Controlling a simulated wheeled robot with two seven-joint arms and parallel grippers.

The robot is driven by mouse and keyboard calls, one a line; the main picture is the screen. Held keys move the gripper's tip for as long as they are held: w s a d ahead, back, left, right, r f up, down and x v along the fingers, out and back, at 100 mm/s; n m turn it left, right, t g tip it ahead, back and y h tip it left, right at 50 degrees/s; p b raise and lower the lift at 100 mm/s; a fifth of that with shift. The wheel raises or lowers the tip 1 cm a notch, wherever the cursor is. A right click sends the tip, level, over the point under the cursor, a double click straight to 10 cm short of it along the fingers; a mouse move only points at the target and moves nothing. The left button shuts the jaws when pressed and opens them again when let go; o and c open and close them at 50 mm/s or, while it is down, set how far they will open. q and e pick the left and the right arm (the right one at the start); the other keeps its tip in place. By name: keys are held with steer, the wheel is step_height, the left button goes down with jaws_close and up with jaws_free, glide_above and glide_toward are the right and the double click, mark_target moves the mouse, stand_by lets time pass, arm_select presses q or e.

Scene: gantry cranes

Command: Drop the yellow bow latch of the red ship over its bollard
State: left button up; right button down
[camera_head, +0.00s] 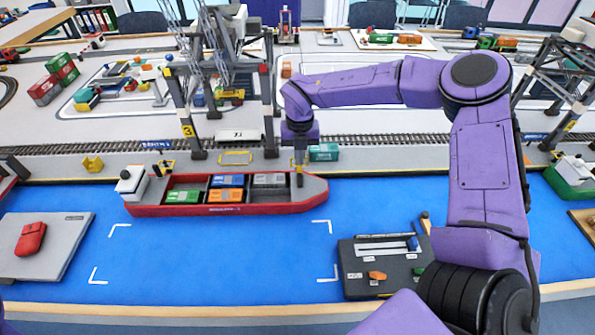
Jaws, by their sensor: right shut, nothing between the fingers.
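The red ship (235,209) lies on the blue water along the quay, its pointed bow to the right and its white cabin (131,180) to the left. Green, blue, orange and grey containers sit in its hold. My right gripper (299,179) points straight down at the bow deck and looks shut, with nothing seen in it. I cannot make out the yellow bow latch or its bollard; the gripper covers that part of the bow and quay edge. My left gripper is not in view.
A teal container (323,152) stands on the quay just right of my right gripper. Gantry crane legs (270,115) rise behind the ship. A dark control panel (372,282) is at the front right, a grey board with a red item (31,239) at left. Blue water in front is clear.

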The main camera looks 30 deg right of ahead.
steer(key=shift+w+d+f+b, duration=0.85)
steer(key=shift+w+d, duration=0.6)
steer(key=shift+w, duration=0.95)
step_height(320, 180, up, 10)
steer(key=w+d+p, duration=0.1)
steer(key=w+p, duration=0.1)
steer(key=p, duration=0.5)
steer(key=shift+w+d, duration=0.3)
